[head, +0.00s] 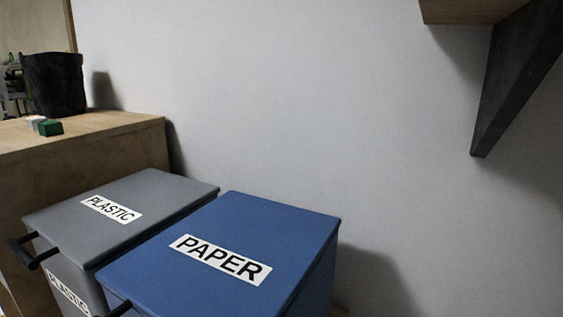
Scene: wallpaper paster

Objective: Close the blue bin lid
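The blue bin (322,280) stands at the bottom centre of the head view. Its blue lid (290,235), with a white PAPER label (220,259), lies flat or nearly flat across the top and looks down on the bin. No clear gap shows along the visible right edge. The near corner and lower front of the bin are cut off by the frame. Part of a black handle (120,309) shows at the bottom left of the bin. My gripper is not in view.
A grey bin with a PLASTIC label on its lid (150,200) and a black handle (32,258) stands close on the left. A wooden cabinet (110,135) holds a black pot (54,84) and a green block (50,128). A shelf bracket (515,75) juts out upper right.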

